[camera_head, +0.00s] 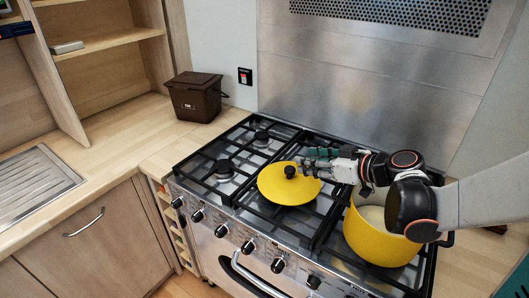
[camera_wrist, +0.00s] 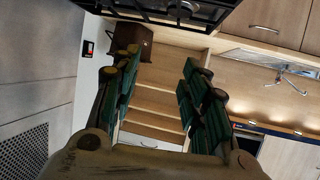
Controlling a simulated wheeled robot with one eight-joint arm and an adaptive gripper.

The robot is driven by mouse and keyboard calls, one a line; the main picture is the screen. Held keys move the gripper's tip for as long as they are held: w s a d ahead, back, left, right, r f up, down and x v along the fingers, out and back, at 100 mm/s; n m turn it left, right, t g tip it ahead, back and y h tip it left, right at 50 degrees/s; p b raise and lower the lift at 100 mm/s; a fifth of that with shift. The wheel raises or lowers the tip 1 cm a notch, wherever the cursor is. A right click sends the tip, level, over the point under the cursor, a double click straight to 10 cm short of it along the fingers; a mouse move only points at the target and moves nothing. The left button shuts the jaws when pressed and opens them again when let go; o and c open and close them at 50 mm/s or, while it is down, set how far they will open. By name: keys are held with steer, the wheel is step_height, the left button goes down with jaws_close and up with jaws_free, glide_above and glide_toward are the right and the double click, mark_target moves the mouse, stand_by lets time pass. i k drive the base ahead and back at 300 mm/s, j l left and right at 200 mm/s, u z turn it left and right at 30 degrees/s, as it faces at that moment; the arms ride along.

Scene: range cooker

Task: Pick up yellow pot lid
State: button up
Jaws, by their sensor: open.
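The yellow pot lid (camera_head: 278,188) lies on the hob grates near the middle, its black knob (camera_head: 290,172) upward. My gripper (camera_head: 308,162) is just right of the knob, over the lid's right edge, pointing left. Whether it touches the lid cannot be told. In the wrist view my gripper (camera_wrist: 160,68) is open, its green-padded fingers apart with nothing between them. The lid does not show in the wrist view. The yellow pot (camera_head: 376,243) stands open on the right of the hob, partly hidden by my arm.
The gas hob (camera_head: 240,150) has raised black grates, with free burners on the left. A brown bin (camera_head: 195,97) stands on the wooden counter behind left; it also shows in the wrist view (camera_wrist: 133,36). A steel backsplash (camera_head: 370,85) rises behind the hob. Knobs line the front.

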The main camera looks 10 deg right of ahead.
mark_target(280, 183)
steer(key=i+j, duration=0.3)
steer(key=j, duration=0.15)
steer(key=i+j+u, duration=0.15)
steer(key=i+j, duration=0.2)
